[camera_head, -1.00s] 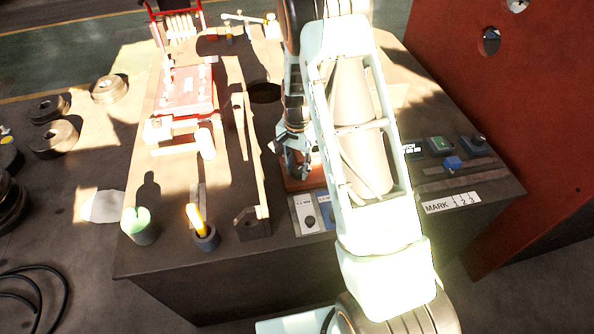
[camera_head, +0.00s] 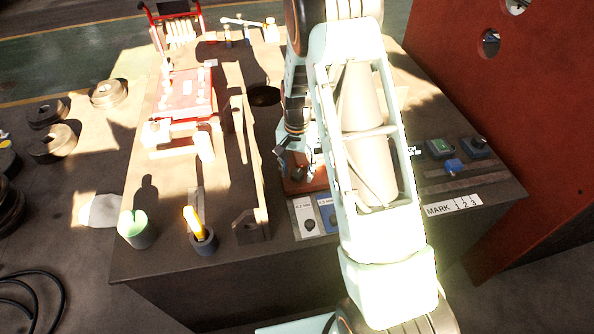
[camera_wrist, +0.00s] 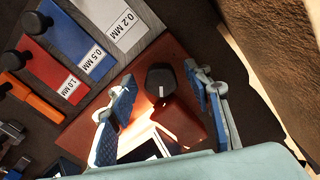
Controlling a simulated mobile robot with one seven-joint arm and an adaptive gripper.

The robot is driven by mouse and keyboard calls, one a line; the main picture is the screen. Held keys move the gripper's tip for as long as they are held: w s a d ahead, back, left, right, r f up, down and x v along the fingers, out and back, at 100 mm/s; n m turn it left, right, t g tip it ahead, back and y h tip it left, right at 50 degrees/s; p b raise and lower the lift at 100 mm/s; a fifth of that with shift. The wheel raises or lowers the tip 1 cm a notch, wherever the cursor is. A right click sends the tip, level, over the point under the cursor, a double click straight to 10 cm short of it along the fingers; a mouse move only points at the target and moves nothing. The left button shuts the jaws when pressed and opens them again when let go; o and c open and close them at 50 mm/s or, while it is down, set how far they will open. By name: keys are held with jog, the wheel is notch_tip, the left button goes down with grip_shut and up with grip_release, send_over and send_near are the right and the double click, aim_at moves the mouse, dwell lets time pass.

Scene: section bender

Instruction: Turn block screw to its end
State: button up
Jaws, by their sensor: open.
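A black knob (camera_wrist: 160,79), apparently the block screw, stands at the end of a small red-brown block (camera_wrist: 182,124) in the wrist view. The block sits on a red-brown base plate, which also shows in the head view (camera_head: 293,187). My gripper (camera_wrist: 159,73) is open, with one blue-padded finger on each side of the knob. Gaps show between the knob and both fingers; its height relative to the fingertips is hard to judge. In the head view my gripper (camera_head: 296,160) is over the base plate, and the knob cannot be made out there.
Labelled thickness gauges lie beside the plate: 0.2 MM (camera_wrist: 122,22), 0.5 MM (camera_wrist: 85,50) and 1.0 MM (camera_wrist: 55,75). A long upright bar (camera_head: 250,165) stands left of my gripper.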

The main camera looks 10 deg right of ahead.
aim_at(298, 173)
notch_tip(298, 173, up, 12)
dwell(0.5)
jog(key=shift+d, duration=0.15)
dwell(0.4)
